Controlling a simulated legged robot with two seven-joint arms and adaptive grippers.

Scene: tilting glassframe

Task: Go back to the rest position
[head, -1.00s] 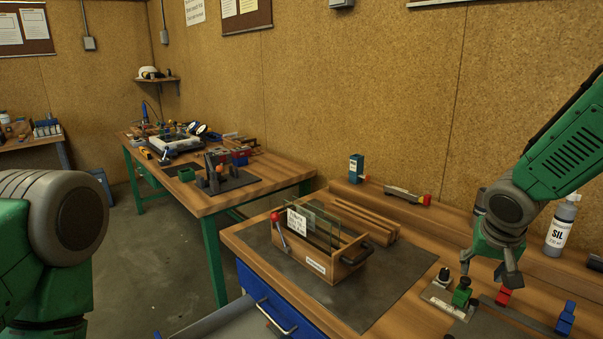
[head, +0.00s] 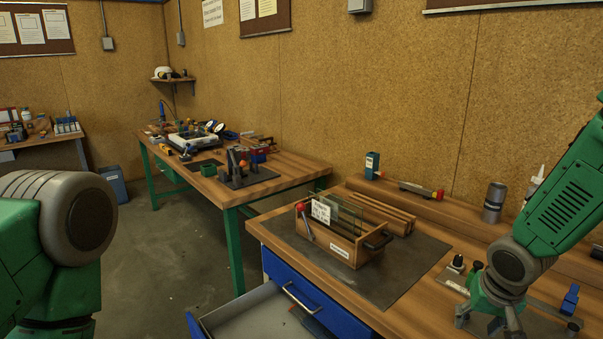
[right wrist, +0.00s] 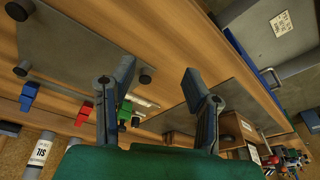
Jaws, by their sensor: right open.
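My right gripper (head: 492,322) hangs over the right part of the near workbench in the head view. In the right wrist view its two fingers (right wrist: 160,85) are spread apart with nothing between them. Of my left arm, only a green and grey part shows at the left edge of the head view; its gripper is out of view. A wooden frame box (head: 368,252) with upright glass panes (head: 345,212), a white label and a red-knobbed lever (head: 303,210) stands on the dark mat (head: 405,270).
A blue drawer (head: 250,315) stands open below the bench front. Small clamps, one blue (head: 570,298), sit near my right gripper. A grey bottle (head: 494,202) stands behind it. A second green-legged bench (head: 290,178) holds tools. Floor between the benches is free.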

